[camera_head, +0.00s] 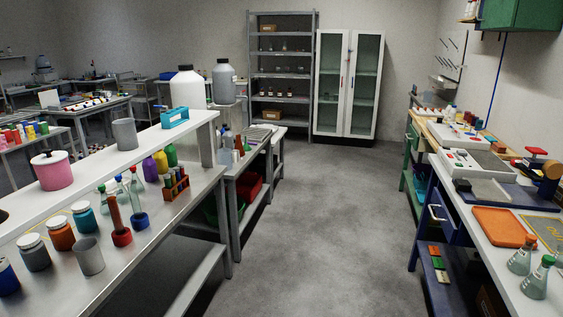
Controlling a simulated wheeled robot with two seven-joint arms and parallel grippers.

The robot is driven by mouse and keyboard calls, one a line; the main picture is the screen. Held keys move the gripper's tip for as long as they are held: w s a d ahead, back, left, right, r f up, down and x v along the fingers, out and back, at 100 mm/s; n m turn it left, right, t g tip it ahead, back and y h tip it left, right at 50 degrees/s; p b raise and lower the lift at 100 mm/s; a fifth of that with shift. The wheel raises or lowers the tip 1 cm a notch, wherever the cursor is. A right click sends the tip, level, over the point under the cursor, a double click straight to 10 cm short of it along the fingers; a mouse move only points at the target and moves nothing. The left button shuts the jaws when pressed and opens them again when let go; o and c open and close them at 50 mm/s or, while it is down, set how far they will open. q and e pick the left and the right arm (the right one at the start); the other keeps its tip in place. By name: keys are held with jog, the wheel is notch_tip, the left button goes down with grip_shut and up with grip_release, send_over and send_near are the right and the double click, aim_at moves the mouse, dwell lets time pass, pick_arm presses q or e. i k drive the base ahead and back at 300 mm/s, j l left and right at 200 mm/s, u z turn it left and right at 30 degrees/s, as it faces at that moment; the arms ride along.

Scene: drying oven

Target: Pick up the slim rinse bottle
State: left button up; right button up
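I cannot tell for sure which object is the slim rinse bottle. On the left bench (150,235) stand small coloured bottles: a purple one (150,169), a yellow one (161,163) and a green one (171,155). A small group of bottles (227,139) stands on the bench behind, too small to make out well. On the right bench (505,257), several small bottles (449,111) stand far back, also too small to tell. Neither of my grippers is in view.
Jars, a grey cup (89,256), flasks and a tube rack (175,186) crowd the left bench under a raised shelf (100,158). The aisle floor (320,220) is clear.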

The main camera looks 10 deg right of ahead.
aim_at(452, 117)
jog(key=i+l+z, duration=0.15)
jog(key=i+z, duration=0.3)
jog(key=i, duration=0.25)
jog(key=i+j+z, duration=0.15)
jog(key=i+z, duration=0.25)
jog(key=i, duration=4.6)
jog(key=i+l+u, duration=0.15)
jog(key=i, duration=0.55)
jog(key=i+l+u, duration=0.1)
jog(key=i, duration=0.6)
jog(key=i+u, duration=0.35)
jog(key=i, duration=0.5)
jog(key=i+l+u, duration=0.15)
jog(key=i+u, duration=0.15)
jog(key=i, duration=0.5)
jog(key=z, duration=1.1)
